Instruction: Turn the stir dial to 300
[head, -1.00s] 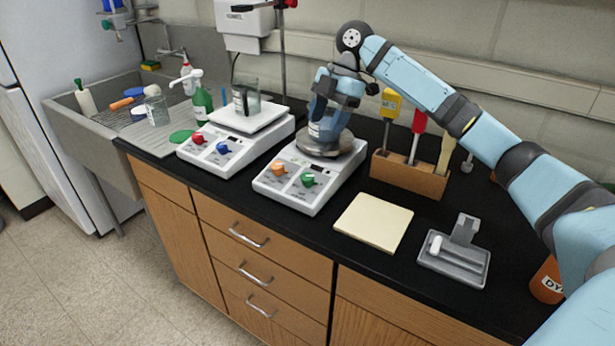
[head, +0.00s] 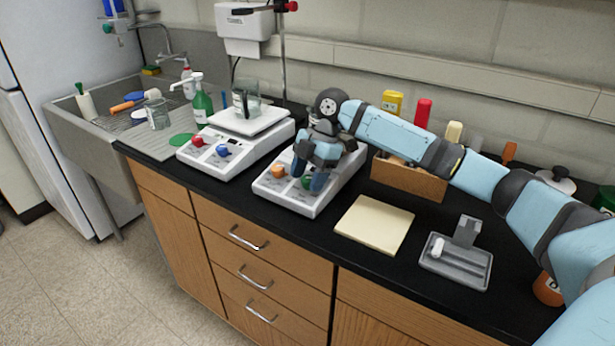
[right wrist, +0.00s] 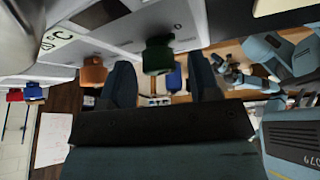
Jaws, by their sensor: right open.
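The right hotplate (head: 294,204) is white, with an orange dial (head: 278,171) and a green dial (head: 307,183) on its front panel. A °C mark shows near the orange dial (right wrist: 93,72) in the right wrist view; I cannot read a setting for the green one. My right gripper (head: 309,180) is open and points down at the panel. In the right wrist view, the green dial (right wrist: 158,55) stands between and slightly beyond the two spread fingers (right wrist: 162,85), with gaps on both sides. The hotplate's top and what stands there are mostly hidden by my arm.
A second hotplate (head: 222,165) with red and blue dials and a beaker (head: 247,100) on top stands to the left. A wooden tool block (head: 408,181) is at the right. A tan pad (head: 374,224) and a grey tray (head: 455,266) lie in front.

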